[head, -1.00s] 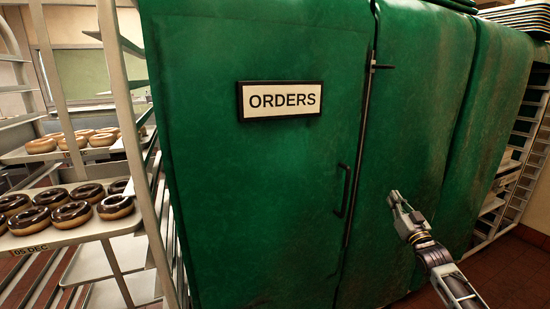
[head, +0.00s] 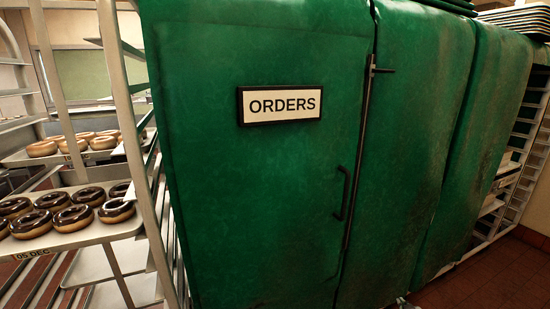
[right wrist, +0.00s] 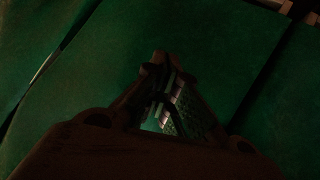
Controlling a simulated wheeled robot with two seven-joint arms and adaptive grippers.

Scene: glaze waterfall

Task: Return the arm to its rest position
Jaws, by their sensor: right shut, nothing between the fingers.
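My right gripper (right wrist: 157,68) shows dark in the right wrist view, with its fingers together and nothing between them. Green panels lie beyond the fingers in that view, and I see no contact with them. In the head view only a small pale bit, probably of my right arm, shows at the bottom edge, right of the middle. My left gripper is in neither view.
A green cabinet (head: 260,190) with a black-framed ORDERS sign (head: 280,104) and a dark handle (head: 343,193) fills the middle; its door looks closed. A rack (head: 133,140) with donut trays stands left. Another rack (head: 520,150) stands right, beside bare red floor (head: 505,265).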

